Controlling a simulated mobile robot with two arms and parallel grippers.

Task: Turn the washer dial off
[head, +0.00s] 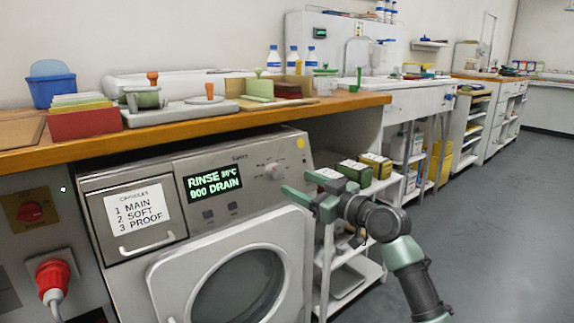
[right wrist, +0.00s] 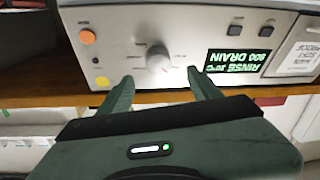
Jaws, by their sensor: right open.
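The washer (head: 240,215) stands under a wooden counter, its round door closed. Its grey dial (head: 273,171) is on the right of the control panel, and shows upside down in the right wrist view (right wrist: 158,57). I cannot read its setting. The green display (head: 213,183) is lit and reads "RINSE", a temperature and "800 DRAIN". My right gripper (head: 296,182) is open and empty, in front of the panel and just right of the dial in the head view. In the right wrist view its fingertips (right wrist: 160,75) point at the dial, one to each side, apparently short of it. My left gripper is out of view.
A capsule drawer (head: 135,222) with a white label is left of the display. Two dark buttons (head: 208,215) sit below the display. The wooden counter edge (head: 200,125) overhangs the panel. A shelf trolley (head: 338,262) with boxes stands right of the washer. Open floor lies further right.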

